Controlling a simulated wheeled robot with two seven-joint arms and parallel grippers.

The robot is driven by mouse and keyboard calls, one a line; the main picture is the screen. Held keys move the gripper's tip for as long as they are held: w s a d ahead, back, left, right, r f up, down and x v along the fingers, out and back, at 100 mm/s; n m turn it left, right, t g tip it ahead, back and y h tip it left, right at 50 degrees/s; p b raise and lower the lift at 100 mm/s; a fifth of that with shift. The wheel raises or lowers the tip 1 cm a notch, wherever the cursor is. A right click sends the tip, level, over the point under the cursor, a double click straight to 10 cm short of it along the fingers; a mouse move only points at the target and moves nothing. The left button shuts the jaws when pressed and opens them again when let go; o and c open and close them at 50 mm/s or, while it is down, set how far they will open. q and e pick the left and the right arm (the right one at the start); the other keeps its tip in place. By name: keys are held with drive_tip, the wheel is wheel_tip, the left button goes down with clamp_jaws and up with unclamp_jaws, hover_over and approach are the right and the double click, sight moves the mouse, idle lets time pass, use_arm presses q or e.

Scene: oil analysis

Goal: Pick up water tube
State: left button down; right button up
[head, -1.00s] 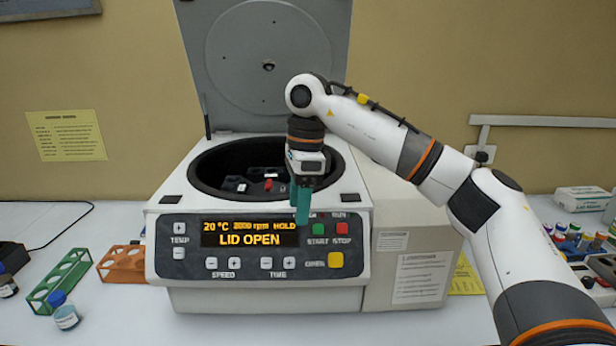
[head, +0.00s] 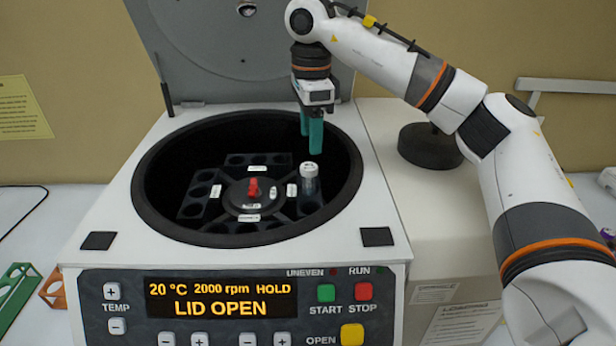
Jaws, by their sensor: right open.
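A clear tube with a white cap (head: 309,180) stands upright in the right-hand bucket of the centrifuge rotor (head: 253,193). It is the only tube I can see in the rotor, and I cannot read a label on it. My right gripper (head: 314,148) points down with its teal fingers just above the white cap. It is open and holds nothing, and a small gap seems to show between fingertips and cap. My left gripper is not in view.
The centrifuge (head: 99,224) has its lid (head: 215,60) raised behind the bowl; its display reads LID OPEN. The bowl rim surrounds the tube. A green rack (head: 14,290) and an orange rack (head: 52,288) sit at the left edge. A black round object (head: 429,147) is at right.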

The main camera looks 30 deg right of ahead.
sight(309, 166)
drive_tip(key=f, duration=0.1)
drive_tip(key=f+p, duration=0.1)
drive_tip(key=f, duration=0.2)
drive_tip(key=shift+s, duration=0.25)
drive_tip(key=shift+f, duration=0.3)
drive_tip(key=shift+w+f+p, duration=0.15)
drive_tip(key=shift+f+p, duration=0.1)
drive_tip(key=shift+p, duration=0.1)
wheel_tip(309, 166, down, 4)
drive_tip(key=p, duration=0.2)
drive_tip(key=shift+w+a+f+p, duration=0.1)
drive_tip(key=shift+a+f+p, duration=0.1)
drive_tip(key=shift+p, duration=0.15)
drive_tip(key=shift+f, duration=0.3)
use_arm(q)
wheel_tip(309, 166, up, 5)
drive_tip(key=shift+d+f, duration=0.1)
use_arm(e)
drive_tip(key=shift+c, duration=0.6)
drive_tip(key=c, duration=0.9)
